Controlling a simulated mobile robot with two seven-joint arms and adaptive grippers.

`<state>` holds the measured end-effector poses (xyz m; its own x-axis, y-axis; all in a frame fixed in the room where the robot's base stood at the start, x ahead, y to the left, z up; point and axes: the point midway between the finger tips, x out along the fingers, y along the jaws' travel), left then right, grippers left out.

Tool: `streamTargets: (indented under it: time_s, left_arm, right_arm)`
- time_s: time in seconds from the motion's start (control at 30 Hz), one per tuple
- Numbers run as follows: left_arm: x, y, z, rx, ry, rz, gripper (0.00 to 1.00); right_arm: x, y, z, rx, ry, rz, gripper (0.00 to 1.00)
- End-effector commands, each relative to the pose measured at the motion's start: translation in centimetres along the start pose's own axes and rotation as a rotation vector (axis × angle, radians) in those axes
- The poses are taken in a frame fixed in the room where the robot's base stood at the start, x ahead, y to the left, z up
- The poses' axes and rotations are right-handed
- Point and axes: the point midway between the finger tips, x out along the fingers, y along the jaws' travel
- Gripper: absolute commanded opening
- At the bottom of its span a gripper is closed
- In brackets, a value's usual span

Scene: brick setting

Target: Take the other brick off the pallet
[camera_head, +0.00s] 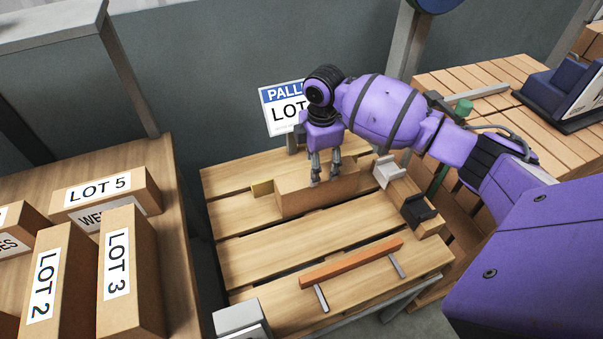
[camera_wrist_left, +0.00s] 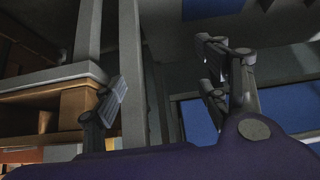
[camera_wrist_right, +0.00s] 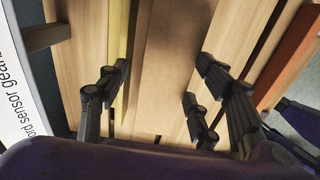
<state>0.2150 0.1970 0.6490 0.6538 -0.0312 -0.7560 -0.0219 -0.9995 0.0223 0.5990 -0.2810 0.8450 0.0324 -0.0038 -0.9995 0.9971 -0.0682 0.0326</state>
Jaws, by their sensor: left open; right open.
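A plain brown brick (camera_head: 292,198) lies on the slatted wooden pallet (camera_head: 265,247), toward its far side. My right gripper (camera_head: 325,180) points down at the brick's right part, with its fingers open. In the right wrist view, the brick (camera_wrist_right: 168,60) runs between the two open fingers (camera_wrist_right: 155,100); whether they touch it cannot be told. The gripper hides part of the brick's top. My left gripper (camera_wrist_left: 168,95) is open and empty in the left wrist view, away from the pallet, and does not show in the head view.
A yellow piece (camera_head: 262,188) sits beside the brick. An orange bar (camera_head: 350,263) lies near the pallet's front. White and black fittings (camera_head: 418,211) stand at its right. A sign (camera_head: 283,110) stands behind. Boxes labelled LOT 5 (camera_head: 142,186), LOT 2 (camera_head: 55,290) and LOT 3 (camera_head: 130,280) crowd the left table.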

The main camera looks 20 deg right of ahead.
Motion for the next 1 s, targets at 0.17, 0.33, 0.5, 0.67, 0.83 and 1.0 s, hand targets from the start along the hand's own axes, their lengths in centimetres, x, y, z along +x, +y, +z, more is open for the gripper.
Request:
streamTargets:
  time_s: [0.17,0.33,0.5,0.67,0.83,1.0]
  left_arm:
    - [-0.3,-1.1,1.3,0.036,-0.031,-0.034,0.68]
    - [-0.2,-1.1,1.3,0.037,-0.031,-0.035,0.68]
    - [-0.2,-1.1,1.3,0.036,-0.031,-0.034,0.68]
    - [-0.1,-1.1,1.4,0.036,-0.032,-0.034,0.68]
    - [-0.1,-1.1,1.4,0.036,-0.031,-0.034,0.68]
    - [-0.1,-1.1,1.4,0.035,-0.031,-0.034,0.68]
  right_arm:
    - [1.1,-1.3,0.1,-0.013,-0.001,-0.045,0.59]
    - [3.1,-1.3,0.1,-0.012,0.000,-0.044,0.59]
    - [5.4,-1.2,0.0,-0.011,0.000,-0.044,0.59]
    - [7.5,-1.1,0.0,-0.010,0.000,-0.042,0.59]
    - [8.1,-1.1,0.0,-0.011,0.000,-0.039,0.59]
    - [8.0,-1.1,0.0,-0.011,0.000,-0.038,0.55]
